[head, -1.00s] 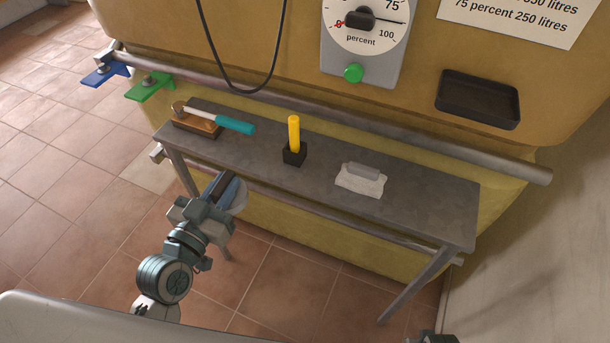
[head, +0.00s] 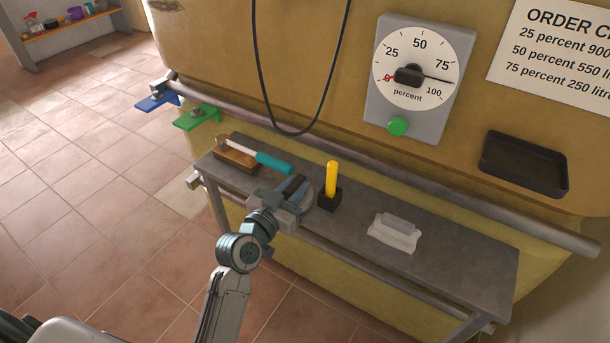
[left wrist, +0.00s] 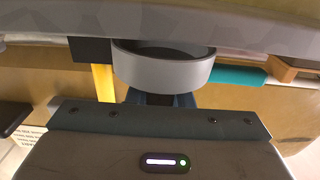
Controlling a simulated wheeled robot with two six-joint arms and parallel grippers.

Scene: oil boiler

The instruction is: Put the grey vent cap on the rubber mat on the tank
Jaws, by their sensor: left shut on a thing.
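The grey vent cap (left wrist: 163,70) is a short round cylinder with a rim, seen in the left wrist view between the fingers and the bench. My left gripper (head: 293,188) is shut on it; in the head view the cap (head: 308,202) is partly hidden by the fingers. They are at the bench's front edge, left of the yellow-handled tool; I cannot tell whether the cap touches the bench. The black rubber mat (head: 524,165), with a raised rim, lies empty on the tank (head: 300,75) at right, far from the gripper. My right gripper is out of view.
A pipe (head: 440,195), dial gauge (head: 416,72) and hanging cable (head: 257,75) are on the tank side.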

